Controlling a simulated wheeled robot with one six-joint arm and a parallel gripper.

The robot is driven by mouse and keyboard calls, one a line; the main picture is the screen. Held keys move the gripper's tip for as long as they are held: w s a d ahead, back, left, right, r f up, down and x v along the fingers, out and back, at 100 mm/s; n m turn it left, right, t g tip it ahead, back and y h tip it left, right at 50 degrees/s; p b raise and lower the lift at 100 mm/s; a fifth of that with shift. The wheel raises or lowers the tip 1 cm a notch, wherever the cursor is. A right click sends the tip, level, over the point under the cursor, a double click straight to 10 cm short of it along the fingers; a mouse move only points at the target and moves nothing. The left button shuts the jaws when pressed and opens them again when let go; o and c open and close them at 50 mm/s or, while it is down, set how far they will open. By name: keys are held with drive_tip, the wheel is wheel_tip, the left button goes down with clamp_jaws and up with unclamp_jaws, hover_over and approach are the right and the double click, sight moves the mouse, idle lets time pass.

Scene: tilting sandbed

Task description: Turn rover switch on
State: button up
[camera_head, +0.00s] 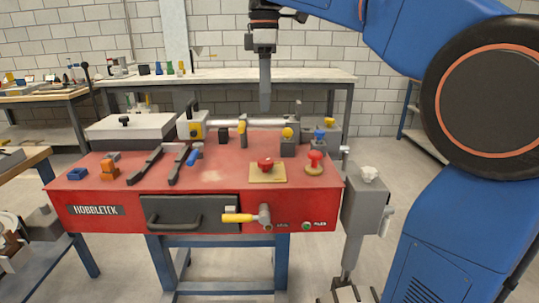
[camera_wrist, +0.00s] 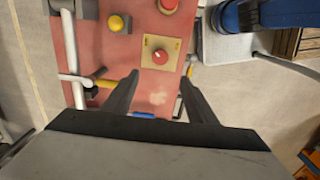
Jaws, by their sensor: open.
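A red rotary knob (camera_head: 266,163) sits on a square tan plate (camera_head: 273,178) on the red table top, right of its middle. The wrist view shows the same knob (camera_wrist: 160,57) from above, with a pale mark on it and small unreadable labels on the plate (camera_wrist: 147,65). I cannot read which control is the rover switch. My gripper (camera_head: 265,108) points down, high above the table, and touches nothing. In the wrist view my gripper (camera_wrist: 158,78) is open and empty, its fingertips apart on either side below the knob.
Right of the plate stands a red mushroom button (camera_head: 315,157); a yellow knob (camera_head: 287,132) and a blue knob (camera_head: 320,134) stand on grey blocks behind. A white pipe (camera_head: 262,122) runs along the back edge. A yellow-handled lever (camera_head: 238,218) and drawer (camera_head: 185,214) are in front.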

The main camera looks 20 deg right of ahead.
sight(265, 161)
wheel_tip(265, 161, down, 16)
drive_tip(key=shift+f, duration=0.25)
idle(0.3)
drive_tip(key=c, duration=1.1)
drive_tip(key=shift+o, duration=0.2)
